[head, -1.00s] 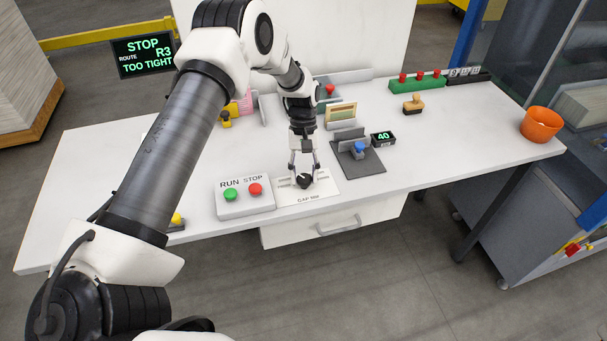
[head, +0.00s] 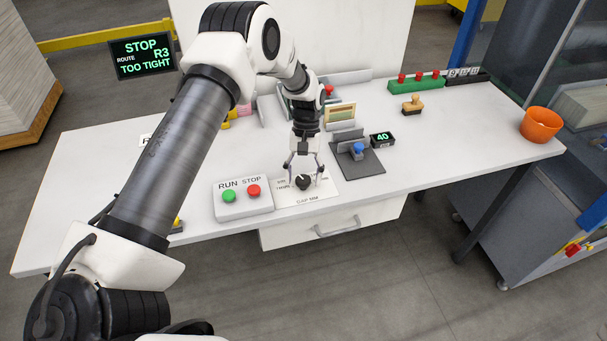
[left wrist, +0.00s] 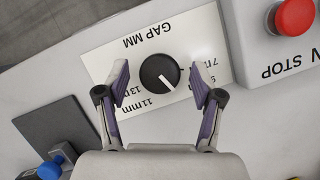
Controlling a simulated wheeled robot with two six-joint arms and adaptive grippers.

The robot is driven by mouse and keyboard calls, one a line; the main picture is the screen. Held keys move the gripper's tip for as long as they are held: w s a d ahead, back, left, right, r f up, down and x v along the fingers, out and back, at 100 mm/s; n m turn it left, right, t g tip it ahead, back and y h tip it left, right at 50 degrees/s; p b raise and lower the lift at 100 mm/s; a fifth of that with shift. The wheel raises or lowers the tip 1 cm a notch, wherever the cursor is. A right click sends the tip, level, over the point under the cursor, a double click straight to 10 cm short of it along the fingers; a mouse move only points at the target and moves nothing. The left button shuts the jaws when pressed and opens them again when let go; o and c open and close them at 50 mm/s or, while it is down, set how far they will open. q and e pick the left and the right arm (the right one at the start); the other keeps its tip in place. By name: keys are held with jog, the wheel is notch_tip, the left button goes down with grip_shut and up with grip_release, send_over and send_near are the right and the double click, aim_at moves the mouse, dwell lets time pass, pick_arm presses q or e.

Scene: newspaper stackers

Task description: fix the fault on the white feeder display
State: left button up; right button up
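The display (head: 143,55) at the back left reads "STOP ROUTE R3 TOO TIGHT" in green letters. The black gap knob (head: 303,182) sits on a white plate (head: 320,193) marked "GAP MM". In the left wrist view the knob (left wrist: 160,72) has a white pointer line, and 7, 9, 11 and 13 mm marks show around it. The pointer lies between the 9 and 11 mm marks. My left gripper (head: 304,172) is open above the knob, its fingers on either side and apart from it. My right gripper is not in view.
A box with a green RUN button (head: 229,196) and red STOP button (head: 254,191) stands just left of the plate. A grey gauge with a blue knob (head: 359,149) and a small "40" display (head: 382,138) stand to the right. An orange bowl (head: 541,124) is at the far right.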

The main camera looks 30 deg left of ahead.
pick_arm(q)
jog(key=shift+w, duration=0.1)
jog(key=v, duration=1.2)
